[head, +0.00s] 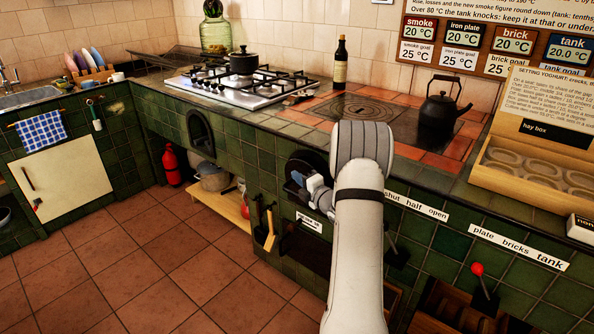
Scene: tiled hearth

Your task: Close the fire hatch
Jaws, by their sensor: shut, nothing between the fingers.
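A small labelled opening (307,252) lies below the hatch. Levers (479,271) stick out at the right. A black kettle (438,112) and a bottle (340,64) stand on the counter. The tiled floor (150,265) at left is clear.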

